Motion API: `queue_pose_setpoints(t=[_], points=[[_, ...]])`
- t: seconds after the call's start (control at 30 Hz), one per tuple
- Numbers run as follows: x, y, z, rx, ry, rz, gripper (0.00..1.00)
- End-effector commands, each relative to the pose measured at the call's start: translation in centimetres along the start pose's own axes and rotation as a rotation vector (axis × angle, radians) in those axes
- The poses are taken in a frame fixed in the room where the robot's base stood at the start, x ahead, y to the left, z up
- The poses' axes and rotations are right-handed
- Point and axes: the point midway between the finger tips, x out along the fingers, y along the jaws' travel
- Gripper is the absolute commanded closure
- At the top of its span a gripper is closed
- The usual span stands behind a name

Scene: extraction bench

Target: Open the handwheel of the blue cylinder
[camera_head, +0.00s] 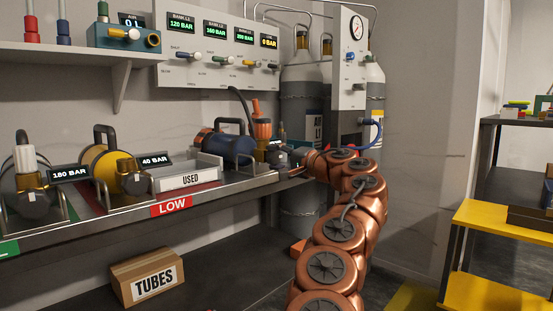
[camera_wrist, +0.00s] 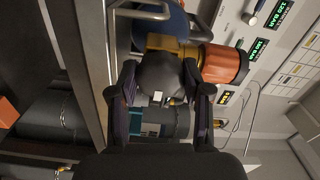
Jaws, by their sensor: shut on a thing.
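The blue cylinder (camera_head: 226,143) lies on the bench at the arm's end. Part of its blue body (camera_wrist: 171,24) shows at the top of the wrist view. Its brass valve (camera_wrist: 178,47) carries an orange fitting (camera_wrist: 225,63). The dark round handwheel (camera_wrist: 160,78) faces the wrist camera and sits between the two fingers. My gripper (camera_wrist: 158,88) is shut on the handwheel, one finger on each side. In the head view my gripper (camera_head: 279,157) is at the valve end of the cylinder, and the handwheel is mostly hidden there.
A yellow cylinder with a 40 BAR display (camera_head: 154,160) and another with a 180 BAR display (camera_head: 69,174) lie to the left. A USED tray (camera_head: 187,180) stands in front of the blue cylinder. A gauge panel (camera_head: 350,65) rises behind my arm.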

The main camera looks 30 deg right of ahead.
Motion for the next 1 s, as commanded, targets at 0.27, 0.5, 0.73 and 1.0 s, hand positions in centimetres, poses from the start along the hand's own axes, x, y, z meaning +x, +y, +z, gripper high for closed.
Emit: queue_pose_setpoints(t=[0.27, 0.5, 0.73, 1.0], points=[[-0.04, 0.13, -0.04, -0.014, 0.0, 0.002, 0.86], [-0.04, 0.11, -0.03, -0.015, 0.0, 0.002, 0.86], [-0.05, 0.08, -0.03, -0.015, 0.0, 0.001, 0.37], [-0.03, 0.02, 0.0, -0.014, 0.0, 0.0, 0.26]])
